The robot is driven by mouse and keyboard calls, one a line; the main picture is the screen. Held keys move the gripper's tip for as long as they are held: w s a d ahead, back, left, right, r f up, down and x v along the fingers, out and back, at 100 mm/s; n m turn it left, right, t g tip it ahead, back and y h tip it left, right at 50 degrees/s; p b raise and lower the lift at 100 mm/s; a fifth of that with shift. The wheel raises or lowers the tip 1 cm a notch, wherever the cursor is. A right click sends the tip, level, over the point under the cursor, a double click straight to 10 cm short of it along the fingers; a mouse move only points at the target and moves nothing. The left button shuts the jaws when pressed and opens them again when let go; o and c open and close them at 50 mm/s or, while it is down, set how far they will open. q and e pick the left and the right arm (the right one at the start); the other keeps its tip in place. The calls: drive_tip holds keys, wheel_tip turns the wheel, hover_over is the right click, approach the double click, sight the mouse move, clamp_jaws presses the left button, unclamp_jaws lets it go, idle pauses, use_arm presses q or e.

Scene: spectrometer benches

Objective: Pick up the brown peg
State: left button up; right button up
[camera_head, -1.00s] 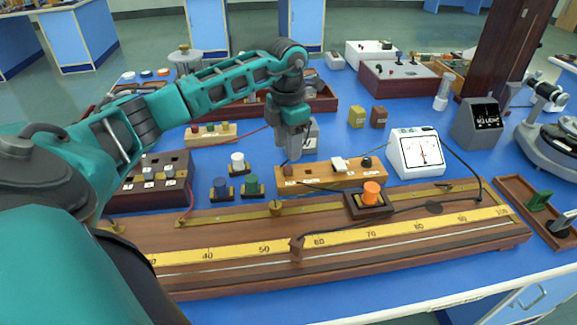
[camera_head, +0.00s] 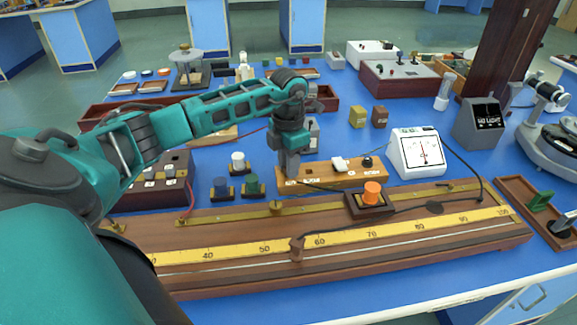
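My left gripper (camera_head: 291,173) points down at the left end of a long light-wood block (camera_head: 325,178). Its fingers look close together, but their gap does not show clearly. The small brown peg at that end of the block is hidden behind the fingers, so I cannot tell whether they hold it. The block also carries a white piece (camera_head: 340,164) and a black knob (camera_head: 367,162). My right gripper is not in view.
In front lies a long wooden bridge with a yellow scale (camera_head: 345,237) and an orange-knobbed key (camera_head: 371,194). Green (camera_head: 252,184), blue (camera_head: 220,187) and white (camera_head: 238,162) knobs stand left. A white meter (camera_head: 416,152) stands right.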

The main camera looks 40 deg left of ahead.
use_arm(q)
clamp_jaws()
drive_tip(key=shift+r, duration=0.15)
